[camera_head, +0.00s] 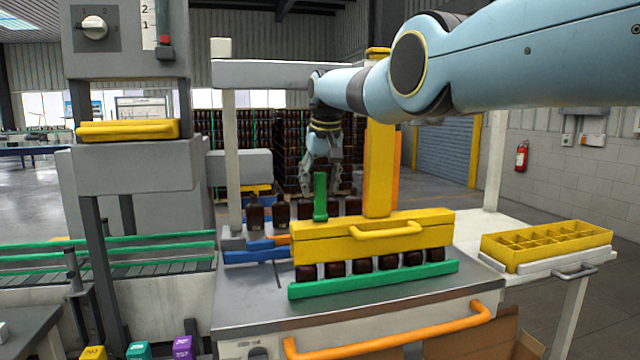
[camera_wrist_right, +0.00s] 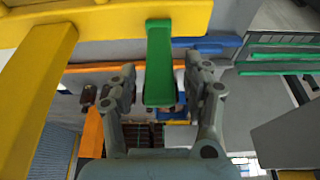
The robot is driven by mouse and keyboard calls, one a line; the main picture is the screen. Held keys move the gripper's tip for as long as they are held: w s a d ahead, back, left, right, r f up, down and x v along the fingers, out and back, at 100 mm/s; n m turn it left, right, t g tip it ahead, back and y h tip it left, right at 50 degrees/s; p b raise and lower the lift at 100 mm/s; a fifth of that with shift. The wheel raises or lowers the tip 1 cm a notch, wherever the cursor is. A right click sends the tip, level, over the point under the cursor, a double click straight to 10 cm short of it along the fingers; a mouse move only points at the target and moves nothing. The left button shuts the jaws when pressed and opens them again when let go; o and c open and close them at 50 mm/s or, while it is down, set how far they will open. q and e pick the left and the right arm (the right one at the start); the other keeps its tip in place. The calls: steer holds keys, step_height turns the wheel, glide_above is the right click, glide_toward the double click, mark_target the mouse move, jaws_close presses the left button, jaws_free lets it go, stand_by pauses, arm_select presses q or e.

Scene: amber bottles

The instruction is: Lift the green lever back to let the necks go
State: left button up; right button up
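The green lever (camera_head: 320,196) stands upright behind the left half of the yellow clamp bar (camera_head: 400,226). My right gripper (camera_head: 321,186) comes down from above and behind the lever. In the right wrist view, the lever (camera_wrist_right: 159,65) lies between the two spread fingers (camera_wrist_right: 160,92), with a gap on each side. The gripper is open and not closed on the lever. A row of dark amber bottles (camera_head: 361,265) shows under the yellow bar; their necks are hidden by it. My left gripper is not in view.
A green rail (camera_head: 375,280) runs along the front of the bottles on the steel table (camera_head: 250,306). An orange handle (camera_head: 390,334) is at the table's front. A yellow divided tray (camera_head: 546,246) sits at right. A yellow post (camera_head: 379,170) stands right of my gripper.

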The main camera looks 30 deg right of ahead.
steer(key=shift+s+r, duration=0.1)
steer(key=shift+r, duration=0.45)
steer(key=d+v, duration=0.1)
steer(key=v, duration=1)
steer(key=shift+s+a, duration=0.15)
steer(key=shift+a, duration=0.35)
